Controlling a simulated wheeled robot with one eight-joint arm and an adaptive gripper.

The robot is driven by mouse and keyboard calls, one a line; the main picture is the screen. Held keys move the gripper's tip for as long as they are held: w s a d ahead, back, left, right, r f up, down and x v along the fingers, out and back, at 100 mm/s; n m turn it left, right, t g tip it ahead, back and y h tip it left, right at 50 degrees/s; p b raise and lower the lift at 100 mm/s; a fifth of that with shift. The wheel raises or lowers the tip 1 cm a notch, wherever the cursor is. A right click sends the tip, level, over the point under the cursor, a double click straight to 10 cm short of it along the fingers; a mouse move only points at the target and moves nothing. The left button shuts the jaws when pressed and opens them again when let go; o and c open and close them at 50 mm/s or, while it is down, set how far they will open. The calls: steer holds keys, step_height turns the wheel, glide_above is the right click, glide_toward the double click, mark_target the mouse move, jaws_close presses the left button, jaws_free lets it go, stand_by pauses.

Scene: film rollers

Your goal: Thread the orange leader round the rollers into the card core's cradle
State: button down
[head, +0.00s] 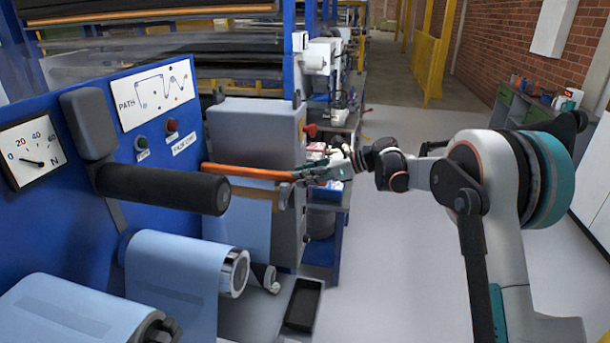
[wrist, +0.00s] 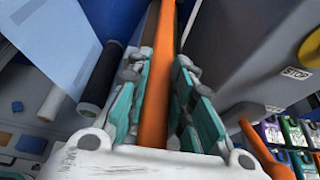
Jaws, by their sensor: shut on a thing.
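The orange leader (head: 250,173) is a long thin bar, held roughly level in front of the grey cabinet. My gripper (head: 325,172) is shut on its right end. In the wrist view the leader (wrist: 183,50) runs between the teal finger pads. A brown strip (head: 255,190) lies just below the leader, with a light-blue film sheet (head: 245,222) hanging there. A black roller (head: 165,187) sticks out at left. Below it is a film-covered roller (head: 180,262), and a blue roll (head: 70,312) is at lower left. I cannot make out the card core or its cradle for certain.
The grey cabinet (head: 258,125) stands close beside the gripper; its STOP label (wrist: 297,73) shows in the wrist view. A blue panel carries a path diagram (head: 157,92) and a dial (head: 33,150). A cluttered bench stands behind. Floor at right (head: 390,260) is clear apart from my arm.

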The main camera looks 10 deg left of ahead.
steer(key=shift+f+b, duration=0.5)
steer(key=shift+f, duration=0.25)
steer(key=c, duration=1.3)
jaws_free()
steer(key=shift+o, duration=0.4)
steer(key=o, duration=1.2)
steer(key=shift+d, duration=0.2)
steer(key=shift+v, duration=1.1)
